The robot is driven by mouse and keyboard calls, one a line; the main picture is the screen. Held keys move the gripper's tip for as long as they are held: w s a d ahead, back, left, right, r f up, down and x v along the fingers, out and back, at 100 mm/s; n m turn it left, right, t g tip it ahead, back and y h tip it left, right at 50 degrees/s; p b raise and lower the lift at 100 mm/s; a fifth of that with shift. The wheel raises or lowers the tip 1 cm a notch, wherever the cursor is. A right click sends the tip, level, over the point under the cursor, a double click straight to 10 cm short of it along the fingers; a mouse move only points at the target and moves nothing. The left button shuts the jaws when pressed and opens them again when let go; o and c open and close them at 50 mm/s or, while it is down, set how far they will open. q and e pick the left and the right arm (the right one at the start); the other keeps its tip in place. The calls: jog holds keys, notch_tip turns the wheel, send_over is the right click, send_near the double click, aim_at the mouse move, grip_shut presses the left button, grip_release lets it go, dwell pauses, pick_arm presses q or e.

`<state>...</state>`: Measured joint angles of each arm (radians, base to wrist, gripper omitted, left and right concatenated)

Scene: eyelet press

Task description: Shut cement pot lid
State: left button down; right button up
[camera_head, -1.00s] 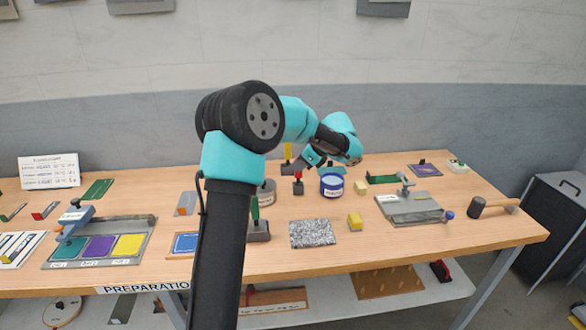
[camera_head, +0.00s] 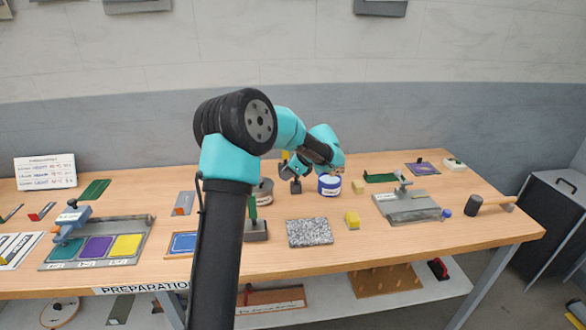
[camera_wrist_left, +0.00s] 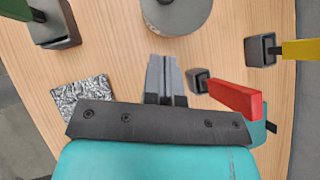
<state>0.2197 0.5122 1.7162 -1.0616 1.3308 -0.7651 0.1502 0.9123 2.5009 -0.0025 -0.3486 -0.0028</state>
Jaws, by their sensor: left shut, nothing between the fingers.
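A blue pot (camera_head: 330,187) with a white label stands near the middle of the bench, beneath my left arm's wrist; I cannot read the label surely or tell how its lid sits. A round grey pot (camera_head: 265,194) stands to its left, partly behind my arm. In the wrist view a round grey top (camera_wrist_left: 176,14) shows at the upper edge. My left gripper (camera_wrist_left: 165,60) is shut and empty, apart from that grey top and left of a red-handled tool (camera_wrist_left: 235,97). My left arm mostly hides the gripper in the head view. My right gripper is not seen.
A green-handled tool (camera_wrist_left: 50,20) and a yellow-handled tool (camera_wrist_left: 290,49) stand around the gripper. A grey press plate (camera_head: 408,206) and mallet (camera_head: 478,204) are at right.

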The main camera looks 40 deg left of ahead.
aim_at(262, 186)
pick_arm(q)
jog(key=a+f, duration=0.1)
jog(key=s+a+f, duration=0.1)
jog(key=a, duration=0.1)
jog(key=s+a+f, duration=0.1)
jog(key=shift+s+a+f, duration=0.15)
jog(key=shift+s+a, duration=0.05)
jog(key=shift+a, duration=0.2)
jog(key=shift+s+a, duration=0.15)
jog(key=shift+a, duration=0.25)
jog(key=shift+d, duration=0.1)
